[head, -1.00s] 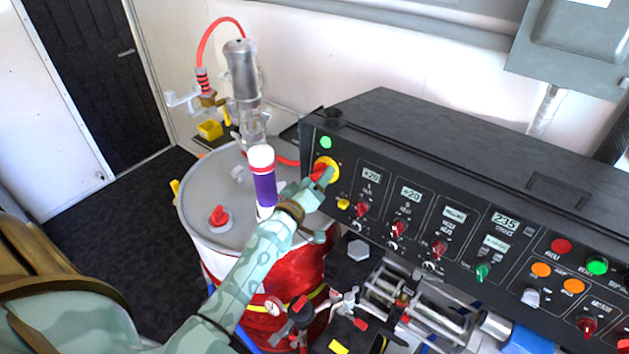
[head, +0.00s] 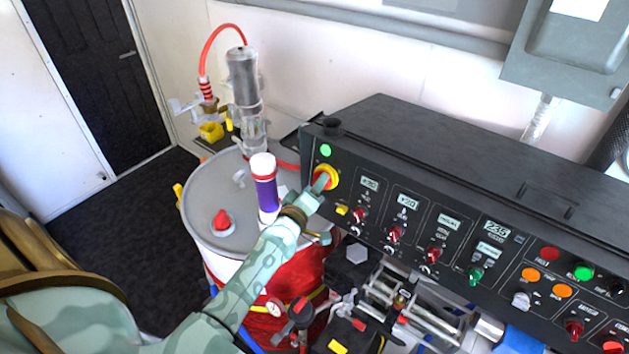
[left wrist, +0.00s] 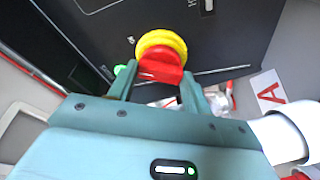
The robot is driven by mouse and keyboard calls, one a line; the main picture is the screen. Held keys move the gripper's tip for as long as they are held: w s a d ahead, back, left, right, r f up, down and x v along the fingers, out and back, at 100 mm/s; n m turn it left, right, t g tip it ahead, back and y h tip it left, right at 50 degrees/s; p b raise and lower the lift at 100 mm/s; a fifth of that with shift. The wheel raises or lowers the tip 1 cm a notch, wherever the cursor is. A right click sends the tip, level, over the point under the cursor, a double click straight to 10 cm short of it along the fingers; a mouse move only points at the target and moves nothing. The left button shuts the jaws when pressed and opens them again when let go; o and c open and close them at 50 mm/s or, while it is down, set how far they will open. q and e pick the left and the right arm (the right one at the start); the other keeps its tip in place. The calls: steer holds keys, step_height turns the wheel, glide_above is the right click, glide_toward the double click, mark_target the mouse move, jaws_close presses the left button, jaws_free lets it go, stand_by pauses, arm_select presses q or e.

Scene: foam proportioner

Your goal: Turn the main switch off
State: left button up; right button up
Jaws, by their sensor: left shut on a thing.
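The main switch (head: 323,179) is a red knob on a yellow round plate at the left end of the black control panel's front. It also shows in the left wrist view (left wrist: 160,68), where the red handle sits between my finger tips. My left gripper (head: 318,187) reaches up to it from the lower left and is shut on the red handle. The fingers hide part of the knob in the head view. A green light (head: 326,150) is lit just above the switch. My right gripper is not in view.
The black control panel (head: 430,200) carries several other knobs, displays and lights to the right. A red and white drum (head: 215,245) with a purple-and-white cylinder (head: 265,190) stands left of the panel, close to my left arm. Pipes and valves lie below the panel.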

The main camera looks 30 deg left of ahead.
arm_select(q)
steer(key=shift+r+n+g+p, duration=0.1)
steer(key=shift+n+g+p, duration=0.45)
steer(key=shift+n+p, duration=1.4)
steer(key=shift+r+n+g+p, duration=0.1)
steer(key=shift+n+g+p, duration=0.4)
steer(key=shift+n+p, duration=1.45)
steer(key=shift+r+n+g+p, duration=0.1)
steer(key=shift+n+g+p, duration=0.75)
steer(key=shift+n, duration=1.85)
steer(key=shift+t+p, duration=0.3)
steer(key=shift+h, duration=0.3)
steer(key=o, duration=1)
steer(key=shift+w, duration=0.1)
